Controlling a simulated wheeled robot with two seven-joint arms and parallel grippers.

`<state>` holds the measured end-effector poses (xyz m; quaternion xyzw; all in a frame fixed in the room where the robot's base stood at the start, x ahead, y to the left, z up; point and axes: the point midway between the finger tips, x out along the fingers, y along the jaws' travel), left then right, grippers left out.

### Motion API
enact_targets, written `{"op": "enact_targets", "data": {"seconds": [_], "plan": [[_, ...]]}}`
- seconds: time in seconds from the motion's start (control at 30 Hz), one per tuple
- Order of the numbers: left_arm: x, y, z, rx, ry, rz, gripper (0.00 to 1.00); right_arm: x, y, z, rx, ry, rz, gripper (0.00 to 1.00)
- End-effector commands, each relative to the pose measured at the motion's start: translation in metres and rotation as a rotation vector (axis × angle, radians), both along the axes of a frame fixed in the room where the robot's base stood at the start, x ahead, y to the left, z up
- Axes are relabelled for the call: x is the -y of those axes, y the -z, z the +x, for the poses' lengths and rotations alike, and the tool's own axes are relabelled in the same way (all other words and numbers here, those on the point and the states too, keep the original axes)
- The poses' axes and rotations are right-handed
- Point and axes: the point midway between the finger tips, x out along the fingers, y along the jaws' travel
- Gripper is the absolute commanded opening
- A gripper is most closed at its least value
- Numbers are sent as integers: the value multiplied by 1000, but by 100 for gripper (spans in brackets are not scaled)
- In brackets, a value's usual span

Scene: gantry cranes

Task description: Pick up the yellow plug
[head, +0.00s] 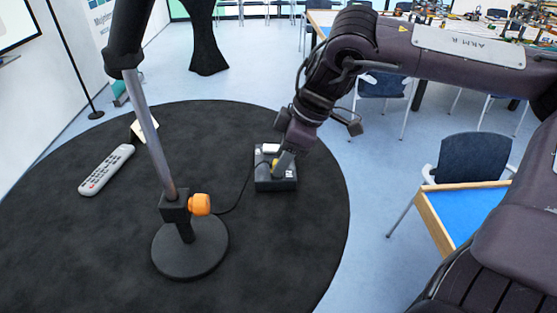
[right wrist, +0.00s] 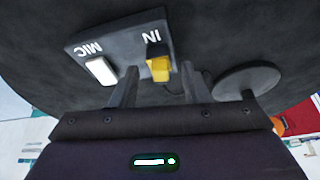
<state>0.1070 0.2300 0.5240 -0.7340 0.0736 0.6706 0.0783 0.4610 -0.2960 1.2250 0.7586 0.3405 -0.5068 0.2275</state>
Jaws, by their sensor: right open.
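The yellow plug (right wrist: 160,69) sits at the socket marked IN on a dark box (right wrist: 120,42). In the head view the plug (head: 275,162) is a small yellow patch, partly hidden by my right gripper (head: 283,166). The box (head: 276,184) stands on the round black table. In the right wrist view my right gripper (right wrist: 159,66) is open, with one finger to each side of the plug in the picture. I see no finger touching it; I cannot tell the depth. My left gripper is not in view.
A white plug (right wrist: 101,71) is at the MIC side of the box. A dark cable runs from the plug toward a stand with a round base (head: 190,248) and orange knob (head: 199,204). A grey remote (head: 106,170) lies left on the black table (head: 110,235). The table's front is mostly clear.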

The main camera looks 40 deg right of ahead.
Motion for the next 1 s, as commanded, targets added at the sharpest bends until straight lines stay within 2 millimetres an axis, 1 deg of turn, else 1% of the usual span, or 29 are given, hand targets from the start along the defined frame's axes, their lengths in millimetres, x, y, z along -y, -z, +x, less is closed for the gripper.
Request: {"op": "enact_targets", "data": {"seconds": [0.13, 0.17, 0.47, 0.83, 0.93, 1.0], "plan": [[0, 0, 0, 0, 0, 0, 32, 0, 0, 0, 1, 0, 1, 42], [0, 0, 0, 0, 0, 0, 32, 0, 0, 0, 0, 0, 0, 39], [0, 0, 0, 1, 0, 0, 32, 0, 0, 0, 0, 0, 0, 0], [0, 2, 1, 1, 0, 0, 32, 0, -3, 1, 2, 0, -1, 0], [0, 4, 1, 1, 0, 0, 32, 1, -11, 1, 3, 0, -1, 0], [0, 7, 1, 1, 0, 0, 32, 0, -20, 1, 5, 0, -1, 0]]}}
